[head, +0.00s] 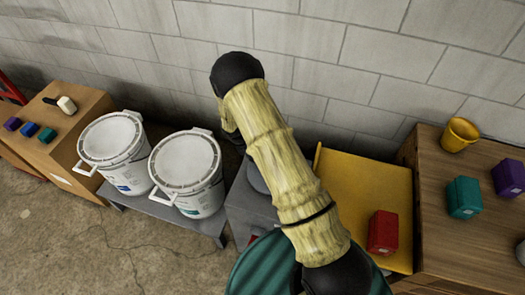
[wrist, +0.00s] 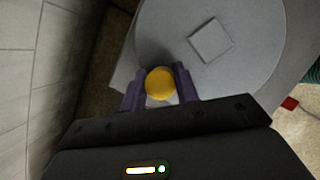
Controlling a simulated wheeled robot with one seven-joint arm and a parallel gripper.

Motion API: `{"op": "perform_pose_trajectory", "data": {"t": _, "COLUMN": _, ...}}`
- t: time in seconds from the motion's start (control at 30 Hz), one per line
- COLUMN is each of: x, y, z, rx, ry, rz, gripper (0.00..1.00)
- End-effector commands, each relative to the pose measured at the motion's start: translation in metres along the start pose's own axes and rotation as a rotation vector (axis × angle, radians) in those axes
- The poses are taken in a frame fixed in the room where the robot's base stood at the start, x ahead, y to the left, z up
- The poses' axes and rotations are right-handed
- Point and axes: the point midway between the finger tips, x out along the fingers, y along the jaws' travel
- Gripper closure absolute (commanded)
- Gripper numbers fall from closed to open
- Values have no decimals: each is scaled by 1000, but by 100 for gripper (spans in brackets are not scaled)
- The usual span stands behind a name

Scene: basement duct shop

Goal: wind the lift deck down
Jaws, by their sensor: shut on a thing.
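The yellow lift deck (head: 365,180) is at the right of the head view, beside a wooden bench, with a red container (head: 382,232) on its front part. A grey round wheel (wrist: 255,35) with a square hub fills the upper wrist view. A round yellow knob (wrist: 160,84) shows near the wheel's lower edge. My gripper (wrist: 160,86) is shut on the yellow knob, with a purple finger on each side. In the head view my arm hides the gripper, the knob and most of the grey housing (head: 245,208).
Two white buckets (head: 187,172) stand on a low grey platform left of my arm. The right bench (head: 440,215) holds a yellow cup (head: 459,134) and teal and purple containers. A left bench (head: 82,98) holds small blocks. A block wall closes the back.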

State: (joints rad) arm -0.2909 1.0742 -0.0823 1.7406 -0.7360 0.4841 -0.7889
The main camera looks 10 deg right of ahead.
Motion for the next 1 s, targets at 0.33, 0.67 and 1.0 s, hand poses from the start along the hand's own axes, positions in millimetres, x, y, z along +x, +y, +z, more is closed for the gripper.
{"op": "perform_pose_trajectory", "data": {"t": 0.33, "x": -6, "y": -12, "z": -19, "rx": -272, "ry": -1, "rz": 114, "gripper": 100}}
{"op": "perform_pose_trajectory", "data": {"t": 0.67, "x": -10, "y": -19, "z": -24, "rx": -395, "ry": -1, "rz": 166, "gripper": 100}}
{"op": "perform_pose_trajectory", "data": {"t": 1.0, "x": -10, "y": -20, "z": -24, "rx": -411, "ry": -1, "rz": 171, "gripper": 100}}
